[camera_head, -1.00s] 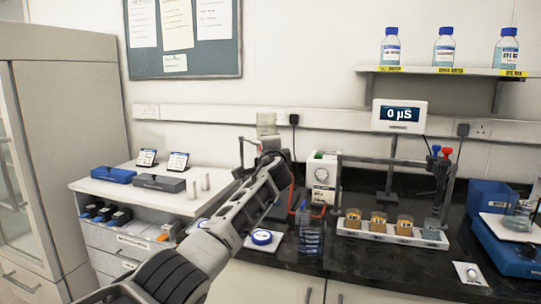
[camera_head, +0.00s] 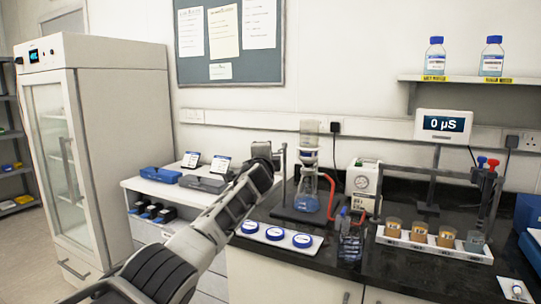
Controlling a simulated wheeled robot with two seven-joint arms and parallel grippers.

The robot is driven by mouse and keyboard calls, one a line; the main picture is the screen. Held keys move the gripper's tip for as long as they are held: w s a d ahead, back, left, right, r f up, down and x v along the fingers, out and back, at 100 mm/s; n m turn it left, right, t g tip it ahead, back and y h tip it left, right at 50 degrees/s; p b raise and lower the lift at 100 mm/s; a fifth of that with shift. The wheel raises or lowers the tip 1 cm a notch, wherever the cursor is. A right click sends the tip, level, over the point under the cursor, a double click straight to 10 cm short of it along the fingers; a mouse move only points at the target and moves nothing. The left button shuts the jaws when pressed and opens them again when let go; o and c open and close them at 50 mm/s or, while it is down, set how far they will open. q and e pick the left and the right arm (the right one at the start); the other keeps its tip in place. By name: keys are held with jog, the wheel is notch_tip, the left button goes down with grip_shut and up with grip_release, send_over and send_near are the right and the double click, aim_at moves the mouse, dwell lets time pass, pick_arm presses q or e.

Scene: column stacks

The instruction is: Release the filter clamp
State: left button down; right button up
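A glass filter assembly stands on the black bench: a clear funnel (camera_head: 313,128) on top and a conical flask (camera_head: 307,192) with blue liquid below, on a dark base (camera_head: 297,214). The joint between them (camera_head: 308,157) is where a clamp would sit, but the clamp is too small to make out clearly. My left gripper (camera_head: 279,157) is at joint height, just left of the glassware in the picture. Its fingers are dark and partly hidden by my wrist, so I cannot tell their opening or any contact. My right gripper is not in view.
A pump box (camera_head: 363,184) with a red hose stands right of the flask. A rack of amber beakers (camera_head: 433,250) is at right. A fridge (camera_head: 112,130) stands at left.

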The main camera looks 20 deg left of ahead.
pick_arm(q)
jog(key=shift+s+a+r+y, duration=0.1)
jog(key=shift+a+y, duration=0.05)
jog(key=shift+a, duration=0.6)
jog(key=shift+s+a+r+y, duration=0.1)
jog(key=shift+a+y, duration=0.05)
jog(key=shift+a, duration=0.6)
jog(key=s+d+p, duration=0.1)
jog(key=s+d, duration=0.1)
jog(key=d, duration=0.3)
jog(key=s+a+h, duration=0.1)
jog(key=s+a, duration=0.4)
jog(key=s, duration=0.1)
jog(key=shift+s+a+p, duration=0.25)
jog(key=shift+p, duration=0.15)
